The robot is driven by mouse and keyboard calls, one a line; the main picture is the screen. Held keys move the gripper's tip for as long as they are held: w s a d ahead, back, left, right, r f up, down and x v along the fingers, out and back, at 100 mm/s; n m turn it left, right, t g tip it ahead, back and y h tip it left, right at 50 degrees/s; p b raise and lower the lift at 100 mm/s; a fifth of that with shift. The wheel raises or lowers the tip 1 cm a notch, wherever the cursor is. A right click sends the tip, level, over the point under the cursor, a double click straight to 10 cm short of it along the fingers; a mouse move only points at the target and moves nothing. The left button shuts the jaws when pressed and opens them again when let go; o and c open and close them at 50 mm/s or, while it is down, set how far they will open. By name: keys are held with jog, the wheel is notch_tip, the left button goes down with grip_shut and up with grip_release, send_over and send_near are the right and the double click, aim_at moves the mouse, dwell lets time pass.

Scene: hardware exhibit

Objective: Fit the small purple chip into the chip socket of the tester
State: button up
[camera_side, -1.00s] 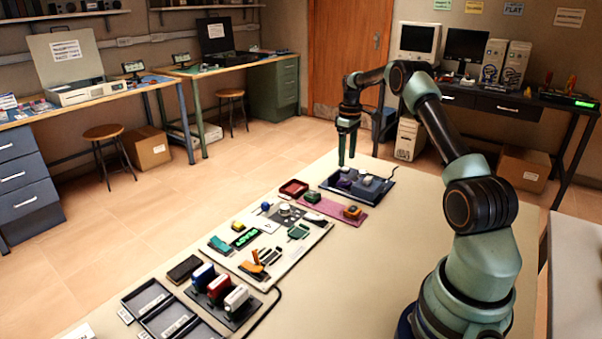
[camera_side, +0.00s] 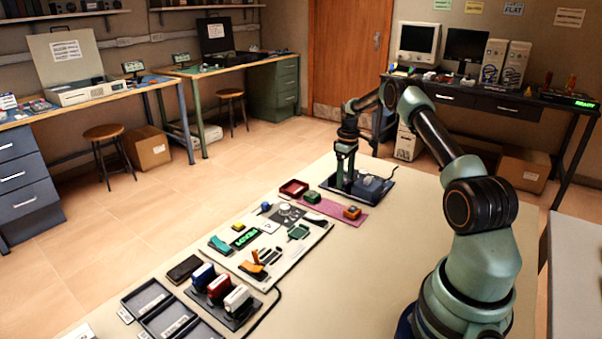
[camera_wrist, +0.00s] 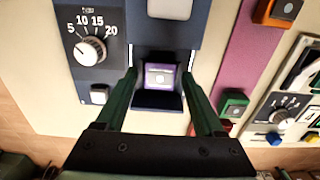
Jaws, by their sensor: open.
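The small purple chip (camera_wrist: 160,76), with a pale square on top, sits in a dark blue holder (camera_wrist: 158,101) in the wrist view. My gripper (camera_wrist: 160,80) is open, with one green finger on each side of the chip. I cannot tell whether either finger touches it. In the side view my gripper (camera_side: 344,187) is down at the dark blue unit (camera_side: 385,199) and hides the chip. The pale tester board (camera_side: 290,262) lies nearer the camera, with a green display. A green part (camera_side: 298,231) on it may be the socket; its inside is too small to make out.
A dial (camera_wrist: 90,51) and a light button (camera_wrist: 99,94) lie left of my fingers. A grey block (camera_side: 368,185) is close beside my gripper. A magenta mat (camera_side: 333,207) with small blocks lies between the unit and the tester.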

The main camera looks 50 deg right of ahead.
aim_at(345, 179)
jog(key=c, duration=1.1)
jog(key=shift+r, duration=3.3)
